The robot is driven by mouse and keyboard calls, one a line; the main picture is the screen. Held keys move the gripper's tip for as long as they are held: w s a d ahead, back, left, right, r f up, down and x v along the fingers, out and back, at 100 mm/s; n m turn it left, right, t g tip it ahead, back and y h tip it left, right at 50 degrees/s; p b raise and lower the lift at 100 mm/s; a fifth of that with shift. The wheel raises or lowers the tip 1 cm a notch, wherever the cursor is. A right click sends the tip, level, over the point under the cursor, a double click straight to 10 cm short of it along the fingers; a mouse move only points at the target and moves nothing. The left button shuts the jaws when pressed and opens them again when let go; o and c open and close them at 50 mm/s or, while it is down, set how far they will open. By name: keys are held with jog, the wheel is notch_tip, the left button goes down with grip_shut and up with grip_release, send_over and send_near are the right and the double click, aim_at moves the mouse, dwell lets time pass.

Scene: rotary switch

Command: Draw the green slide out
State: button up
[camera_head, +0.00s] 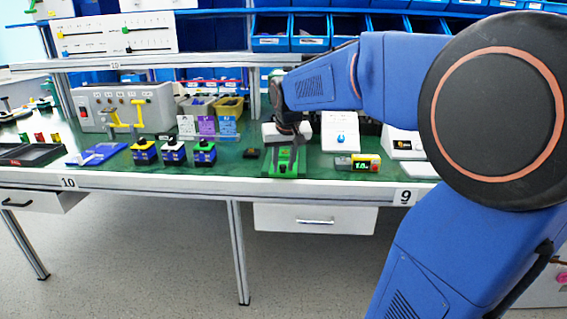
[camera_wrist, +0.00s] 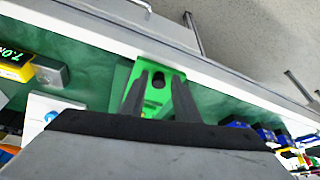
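The green slide (camera_head: 285,164) lies on the bench top near its front edge, below my gripper (camera_head: 289,138) in the head view. In the wrist view the green slide (camera_wrist: 152,67) shows as a green block with a round black knob (camera_wrist: 158,80) on top. The two dark fingers of my gripper (camera_wrist: 160,79) are spread apart, one on each side of the knob in the picture. Gaps show between the knob and both fingers. Whether the fingertips are level with the knob cannot be told. The near part of the slide is hidden behind the gripper.
A yellow-and-black display box (camera_head: 359,162) stands to the right of the slide. Several blue switch boxes (camera_head: 174,152) and a small dark block (camera_head: 251,153) stand to its left. The bench front edge (camera_head: 230,186) is close. Shelves with blue bins (camera_head: 309,36) rise behind.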

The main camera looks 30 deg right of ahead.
jog(key=shift+o, duration=0.2)
jog(key=shift+r, duration=0.1)
jog(key=v, duration=1.7)
jog(key=shift+s+a, duration=0.15)
jog(key=s+a+f+n, duration=0.2)
jog(key=s+a+f, duration=0.2)
jog(key=s+f, duration=0.7)
jog(key=s+a+f+n+y, duration=0.1)
jog(key=s+a+f, duration=0.4)
jog(key=s+f, duration=0.6)
notch_tip(320, 180, down, 3)
jog(key=shift+r+n+t, duration=0.1)
jog(key=shift+n+t, duration=0.2)
jog(key=shift+n, duration=0.1)
dwell(0.3)
